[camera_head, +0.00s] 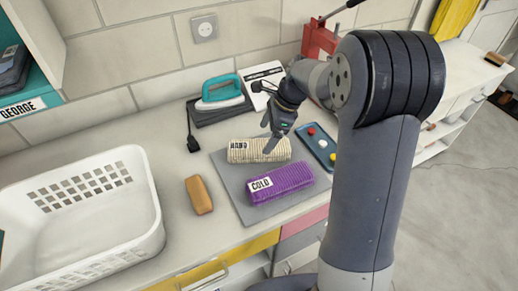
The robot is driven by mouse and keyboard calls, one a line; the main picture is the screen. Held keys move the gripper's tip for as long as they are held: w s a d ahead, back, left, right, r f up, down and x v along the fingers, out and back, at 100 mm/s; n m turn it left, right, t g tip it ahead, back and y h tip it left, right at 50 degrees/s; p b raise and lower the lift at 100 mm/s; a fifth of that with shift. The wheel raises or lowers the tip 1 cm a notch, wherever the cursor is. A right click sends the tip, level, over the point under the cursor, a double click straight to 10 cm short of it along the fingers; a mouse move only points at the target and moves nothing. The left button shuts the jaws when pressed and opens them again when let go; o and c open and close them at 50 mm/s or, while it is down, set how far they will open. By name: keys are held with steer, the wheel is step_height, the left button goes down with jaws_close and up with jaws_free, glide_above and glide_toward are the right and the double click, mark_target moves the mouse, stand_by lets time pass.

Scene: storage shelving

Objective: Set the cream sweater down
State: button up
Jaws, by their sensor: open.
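The cream sweater (251,155) is a ribbed, rolled bundle with a white label at its left end. It lies on the back part of a grey mat (236,192) on the counter. My gripper (268,137) is at the sweater's back right part, with its fingers apart. One finger overlaps the sweater in the picture; whether it touches cannot be told.
A white laundry basket (150,180) stands at the left, with a tan block (199,195) between it and the mat. A teal iron (221,92) stands behind. A blue tray (318,148) with coloured knobs lies right of the mat. My arm hides part of the right side.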

mark_target(261, 145)
steer(key=x, duration=0.6)
steer(key=shift+f+p, duration=0.25)
steer(key=shift+p, duration=0.15)
steer(key=shift+c, duration=0.2)
steer(key=c, duration=1.3)
steer(key=shift+r, duration=0.2)
step_height(261, 145, up, 9)
steer(key=shift+r, duration=0.4)
